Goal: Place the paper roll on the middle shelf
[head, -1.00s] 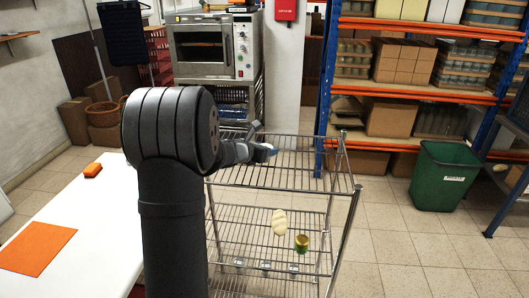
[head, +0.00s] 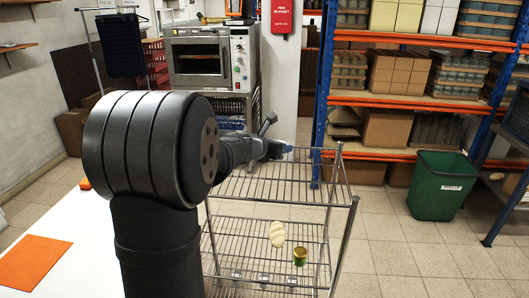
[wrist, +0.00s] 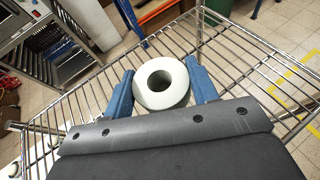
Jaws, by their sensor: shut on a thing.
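The paper roll (wrist: 162,101), a white ring with a dark hole, sits between the blue fingers of my gripper (wrist: 160,82) in the wrist view. The fingers are shut on it, one at each side. In the head view my gripper (head: 281,149) is above the top shelf of the wire rack (head: 262,188), near its back edge; the roll cannot be made out there. A lower wire shelf (head: 235,237) of the rack holds a pale twisted loaf (head: 277,234) and a green-gold can (head: 300,256).
A white table (head: 75,230) with an orange mat (head: 32,262) stands at left. An oven (head: 200,58) is behind the rack. A stocked blue-and-orange shelving unit (head: 400,98) and a green bin (head: 441,184) are at right. The lower shelf's left part looks bare.

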